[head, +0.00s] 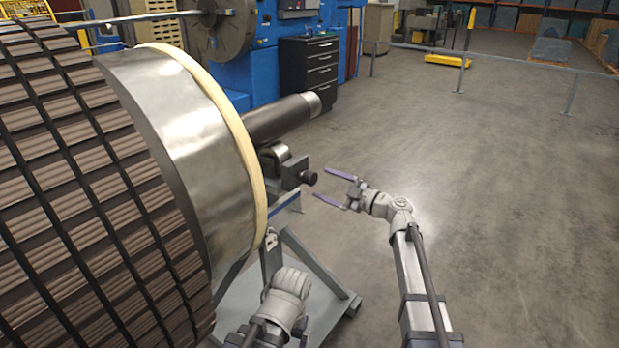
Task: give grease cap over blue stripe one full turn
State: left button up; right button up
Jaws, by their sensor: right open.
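A large rotor (195,140) with a ribbed brown and black body, a bare metal band and a cream rim fills the left. Its dark shaft (275,120) rests on a roller of a grey stand (325,296). A small black round cap (309,177) sticks out to the right from a dark block (287,172) beside the roller. A bluish strip (287,203) shows below the block. My right gripper (322,183) is open, its purple fingers pointing at the cap, with the fingertips just right of it and apart from it. My left arm shows at the bottom; its fingers are not seen.
A low rail (470,63) crosses the back. A blue machine (265,60) and a dark drawer cabinet (308,68) stand behind the shaft. A yellow floor piece (447,60) lies farther back. The grey floor at right is clear.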

aim_at(315, 180)
jog(key=x, duration=0.6)
jog(key=shift+w+a, duration=0.15)
jog(key=shift+c, duration=0.2)
grip_shut()
dwell(0.4)
